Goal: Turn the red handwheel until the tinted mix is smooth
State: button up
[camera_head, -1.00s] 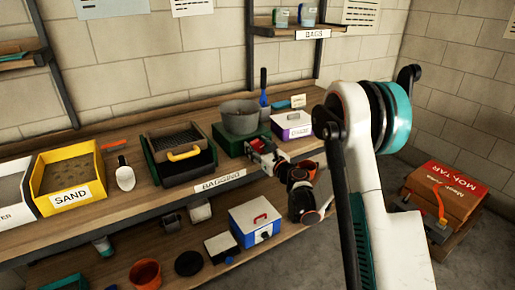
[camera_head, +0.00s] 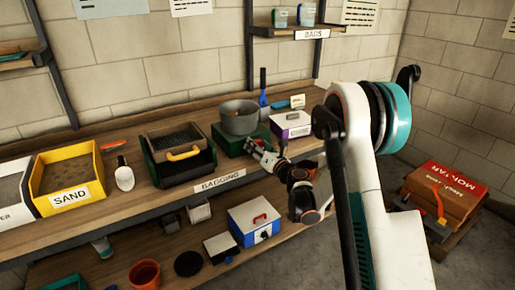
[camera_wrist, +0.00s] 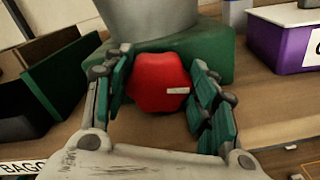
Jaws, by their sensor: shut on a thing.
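The grey mixing bowl (camera_head: 239,122) sits on a green base (camera_head: 229,139) on the bench. Its inside looks brownish, but the texture of the mix is too small to tell. The red handwheel (camera_wrist: 157,80) is on the front of the base in the wrist view, with a small pale mark on its face. My gripper (camera_wrist: 160,66) is shut on the handwheel, with one finger on each side. In the head view my gripper (camera_head: 254,149) is at the front of the base and hides the handwheel.
A purple box (camera_head: 291,127) stands close right of the mixer. A blue tool (camera_head: 263,90) stands behind the bowl.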

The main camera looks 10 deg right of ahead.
dwell(0.3)
jog(key=o, duration=1.1)
jog(key=shift+c, duration=0.2)
jog(key=v, duration=1.2)
